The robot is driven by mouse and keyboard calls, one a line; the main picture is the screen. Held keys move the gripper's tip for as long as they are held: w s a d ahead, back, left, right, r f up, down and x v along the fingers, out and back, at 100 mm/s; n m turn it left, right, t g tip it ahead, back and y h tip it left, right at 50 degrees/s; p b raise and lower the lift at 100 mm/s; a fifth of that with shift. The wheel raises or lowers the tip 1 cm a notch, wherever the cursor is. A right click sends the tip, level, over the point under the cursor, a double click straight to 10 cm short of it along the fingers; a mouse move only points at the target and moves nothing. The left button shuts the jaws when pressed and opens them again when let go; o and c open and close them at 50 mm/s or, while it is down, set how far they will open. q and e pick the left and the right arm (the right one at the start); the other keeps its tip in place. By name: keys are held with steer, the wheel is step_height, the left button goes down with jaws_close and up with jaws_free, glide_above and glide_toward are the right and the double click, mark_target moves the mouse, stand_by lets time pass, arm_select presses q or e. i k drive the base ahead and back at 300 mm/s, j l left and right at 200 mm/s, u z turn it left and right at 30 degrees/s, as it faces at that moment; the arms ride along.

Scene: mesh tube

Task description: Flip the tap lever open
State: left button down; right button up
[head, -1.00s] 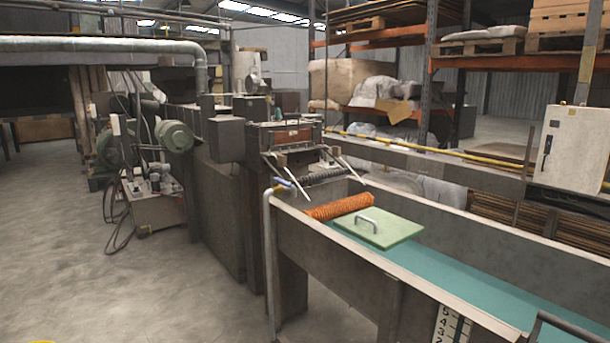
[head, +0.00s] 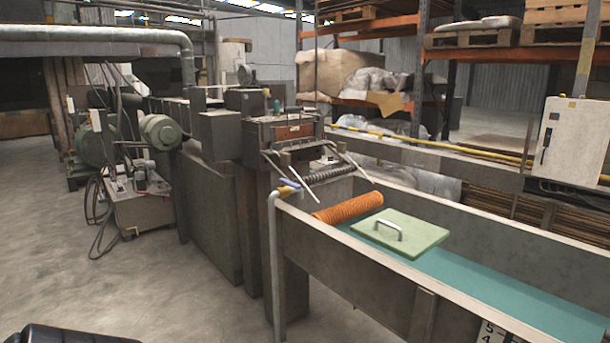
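The tap lever (head: 290,183) is a small blue handle on top of a grey standpipe (head: 275,262). A bit of brass shows beside the lever. The pipe stands upright at the near left corner of the long grey trough (head: 390,255), and its bent top reaches over the rim. The lever is too small to tell its exact angle. Neither of my grippers shows in the head view, and nothing touches the tap.
A pump unit (head: 140,205) stands at left. Clear concrete floor (head: 130,270) lies left of the trough.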

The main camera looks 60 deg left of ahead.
mark_target(283, 182)
steer(key=j+z, duration=0.1)
steer(key=j, duration=0.4)
steer(key=k+j+z, duration=0.1)
steer(key=j, duration=0.4)
steer(key=k+j+z, duration=0.15)
steer(key=j, duration=0.35)
steer(key=k+j, duration=0.1)
steer(key=j, duration=0.35)
steer(key=k+j, duration=0.1)
steer(key=j, duration=0.35)
steer(key=k+j, duration=0.15)
steer(key=j, duration=0.3)
steer(key=k+j, duration=0.1)
steer(key=j, duration=0.35)
steer(key=k+j, duration=0.1)
steer(key=j, duration=0.35)
